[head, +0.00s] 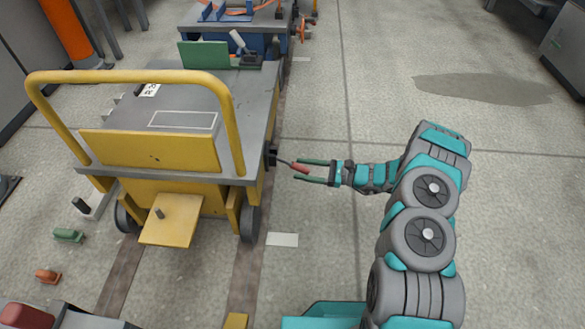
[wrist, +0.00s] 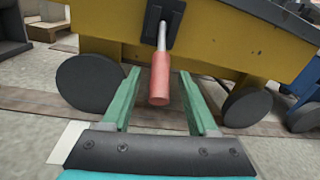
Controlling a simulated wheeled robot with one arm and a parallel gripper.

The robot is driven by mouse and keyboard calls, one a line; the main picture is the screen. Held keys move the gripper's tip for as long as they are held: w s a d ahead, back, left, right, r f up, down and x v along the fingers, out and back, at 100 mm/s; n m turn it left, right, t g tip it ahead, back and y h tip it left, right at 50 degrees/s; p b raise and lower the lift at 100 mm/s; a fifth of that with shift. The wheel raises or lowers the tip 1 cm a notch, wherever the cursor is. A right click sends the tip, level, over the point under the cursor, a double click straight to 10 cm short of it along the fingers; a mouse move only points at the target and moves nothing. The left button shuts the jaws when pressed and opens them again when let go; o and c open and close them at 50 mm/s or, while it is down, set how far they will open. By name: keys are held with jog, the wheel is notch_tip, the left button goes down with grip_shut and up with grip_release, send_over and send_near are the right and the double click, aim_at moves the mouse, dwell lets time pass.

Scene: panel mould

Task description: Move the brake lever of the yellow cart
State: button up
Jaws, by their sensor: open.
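The yellow cart (head: 155,178) stands at the left in the head view, with a grey deck and a yellow push rail. Its brake lever (head: 299,168) sticks out from a dark bracket (head: 271,156) on the cart's right side and has a red grip. My gripper (head: 299,171) is open, with its two green fingers pointing at the cart. In the wrist view the red grip of the lever (wrist: 160,84) lies between the two fingers (wrist: 158,100), with a gap on each side. The lever hangs down from the black bracket (wrist: 163,22). I see no contact.
A blue cart (head: 237,45) stands behind the yellow one. Small green (head: 69,235) and orange (head: 47,275) pieces lie on the floor at the left. Two dark wheels flank the lever in the wrist view. The floor at the right is open, with a dark stain (head: 480,90).

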aim_at(292, 168)
jog(key=shift+w+a, duration=0.15)
jog(key=shift+a, duration=0.85)
jog(key=shift+w+a, duration=0.15)
jog(key=shift+a, duration=0.8)
jog(key=shift+c, duration=0.4)
grip_shut()
